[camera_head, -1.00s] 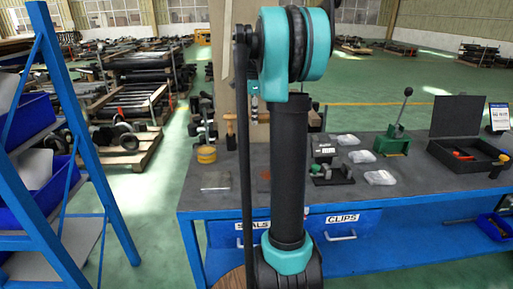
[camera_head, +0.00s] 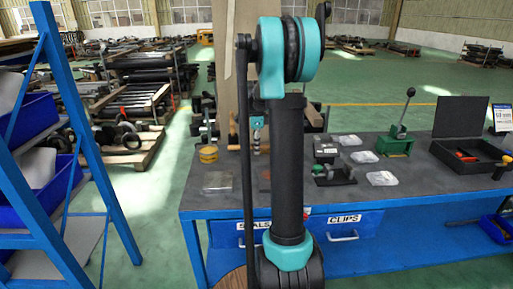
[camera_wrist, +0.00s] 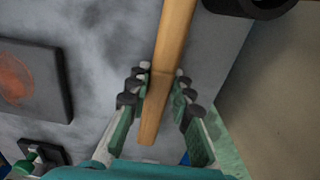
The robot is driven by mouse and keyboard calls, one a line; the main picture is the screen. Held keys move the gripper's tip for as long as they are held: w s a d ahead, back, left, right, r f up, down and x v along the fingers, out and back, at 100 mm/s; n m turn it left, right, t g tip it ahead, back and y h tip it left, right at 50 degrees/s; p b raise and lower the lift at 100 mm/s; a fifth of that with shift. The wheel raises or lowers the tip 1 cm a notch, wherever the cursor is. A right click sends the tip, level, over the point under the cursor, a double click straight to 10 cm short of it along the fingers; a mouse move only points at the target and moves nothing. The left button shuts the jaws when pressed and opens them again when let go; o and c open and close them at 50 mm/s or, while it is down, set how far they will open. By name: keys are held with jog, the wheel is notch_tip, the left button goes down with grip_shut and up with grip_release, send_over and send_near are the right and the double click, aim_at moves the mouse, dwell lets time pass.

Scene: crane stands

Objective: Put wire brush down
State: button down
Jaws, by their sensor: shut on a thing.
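The wire brush shows in the wrist view as a long pale wooden handle (camera_wrist: 172,40), running from the top edge down between my fingers. Its bristle end is out of that view. My gripper (camera_wrist: 159,82) is shut on the handle, with a finger on each side. Below lies the grey bench top (camera_wrist: 95,25); I cannot tell whether the brush touches it. In the head view my arm hides most of the gripper, and the workbench (camera_head: 215,206) stands behind it.
A dark plate with a reddish disc (camera_wrist: 15,80) lies left in the wrist view. A dark cylinder (camera_wrist: 250,5) is at its top right. On the bench are yellow round pieces (camera_head: 208,154), a green lever tool (camera_head: 396,144) and an open black case (camera_head: 462,150). A blue rack (camera_head: 75,130) stands left.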

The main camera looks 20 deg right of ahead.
jog(key=c, duration=1.3)
grip_release()
jog(key=shift+f, duration=0.1)
jog(key=shift+c, duration=0.2)
notch_tip(320, 180, up, 12)
jog(key=shift+r, duration=0.2)
